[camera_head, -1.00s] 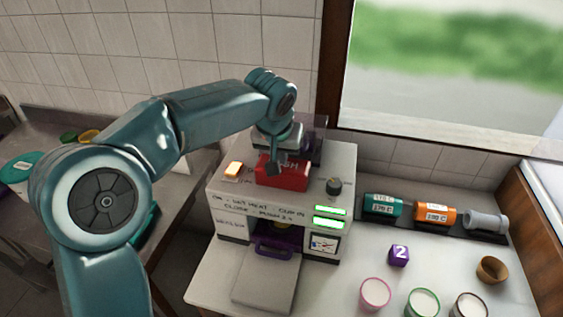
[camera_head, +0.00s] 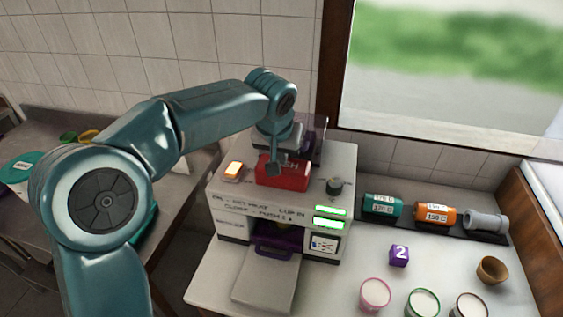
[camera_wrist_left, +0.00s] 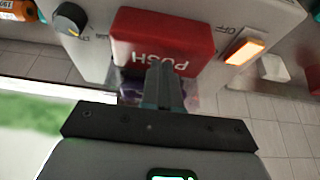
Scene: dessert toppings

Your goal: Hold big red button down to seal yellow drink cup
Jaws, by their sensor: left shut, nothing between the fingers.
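The big red button (camera_head: 290,178), marked PUSH, sits on top of the white sealing machine (camera_head: 335,160). My left gripper (camera_head: 272,168) is shut and empty, pointing down with its tips at the button's top. In the left wrist view, the shut fingers (camera_wrist_left: 164,70) overlap the edge of the red button (camera_wrist_left: 160,35) beside its lettering. I cannot tell how far the button is pressed. A purple holder (camera_head: 274,250) shows in the machine's front opening. The yellow cup is not clearly visible; the machine's top and front hide its inside. My right gripper is not in view.
A lit orange switch (camera_head: 233,170) and a dark knob (camera_head: 334,187) flank the button. Green lights glow on the front. Several canisters, a purple cube (camera_head: 399,256), cups and a brown bowl (camera_head: 492,269) stand on the right counter. A window is behind.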

